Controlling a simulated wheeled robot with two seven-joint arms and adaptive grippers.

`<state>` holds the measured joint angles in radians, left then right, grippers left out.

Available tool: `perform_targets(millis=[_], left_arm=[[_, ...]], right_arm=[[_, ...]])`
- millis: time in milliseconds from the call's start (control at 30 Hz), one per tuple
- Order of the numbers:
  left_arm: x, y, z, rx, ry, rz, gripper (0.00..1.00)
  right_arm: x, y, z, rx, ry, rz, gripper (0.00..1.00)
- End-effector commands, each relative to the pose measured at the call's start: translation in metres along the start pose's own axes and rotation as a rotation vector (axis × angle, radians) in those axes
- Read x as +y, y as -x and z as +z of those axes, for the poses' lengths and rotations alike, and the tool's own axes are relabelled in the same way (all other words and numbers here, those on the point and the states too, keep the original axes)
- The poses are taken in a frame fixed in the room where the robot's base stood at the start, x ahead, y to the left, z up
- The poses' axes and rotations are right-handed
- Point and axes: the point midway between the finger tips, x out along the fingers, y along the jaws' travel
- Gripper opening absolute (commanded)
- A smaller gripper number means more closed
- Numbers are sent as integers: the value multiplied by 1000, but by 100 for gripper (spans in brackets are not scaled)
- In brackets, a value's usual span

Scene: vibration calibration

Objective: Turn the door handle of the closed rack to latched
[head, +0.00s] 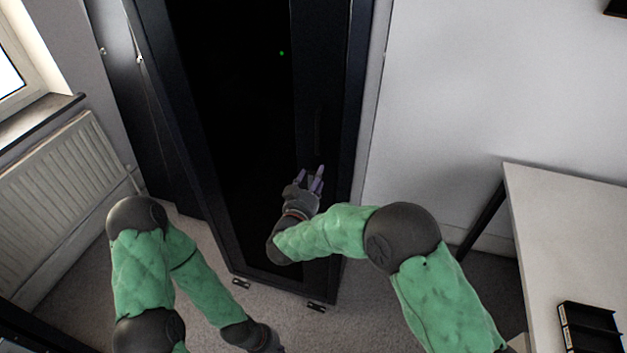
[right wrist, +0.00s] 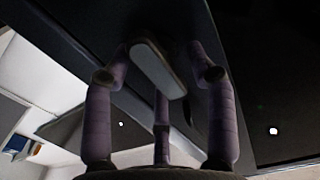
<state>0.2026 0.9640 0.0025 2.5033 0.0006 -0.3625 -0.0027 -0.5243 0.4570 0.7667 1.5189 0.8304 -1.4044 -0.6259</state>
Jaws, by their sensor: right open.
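The closed rack (head: 235,130) is a tall black cabinet with a dark door, standing in the middle of the head view. Its door handle is a slim dark bar, hard to make out in the head view (head: 318,130). In the right wrist view the handle (right wrist: 158,68) is a grey rounded bar standing between my fingers. My right gripper (head: 311,178) is open just below the handle in the head view, its purple fingers (right wrist: 160,85) around the bar; I cannot tell if they touch it. My left gripper (head: 268,343) hangs low at the bottom edge, partly cut off.
A radiator (head: 70,190) and window sill (head: 40,120) are at the left. A white table (head: 565,220) with a black tray (head: 590,328) stands at the right. Carpet (head: 275,292) lies in front of the rack. A green light (head: 281,53) shows on the rack.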

Motion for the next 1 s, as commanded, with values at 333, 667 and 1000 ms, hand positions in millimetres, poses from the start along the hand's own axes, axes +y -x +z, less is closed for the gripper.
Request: perform_targets(millis=[333, 667, 1000], left_arm=[[0, 0, 0, 0, 0, 0, 0], [0, 0, 0, 0, 0, 0, 0], [4, 10, 0, 0, 0, 0, 0]], right_arm=[[0, -4, 0, 1, 1, -1, 57], [0, -4, 0, 0, 0, -1, 0], [-1, -4, -2, -1, 70, -2, 0]])
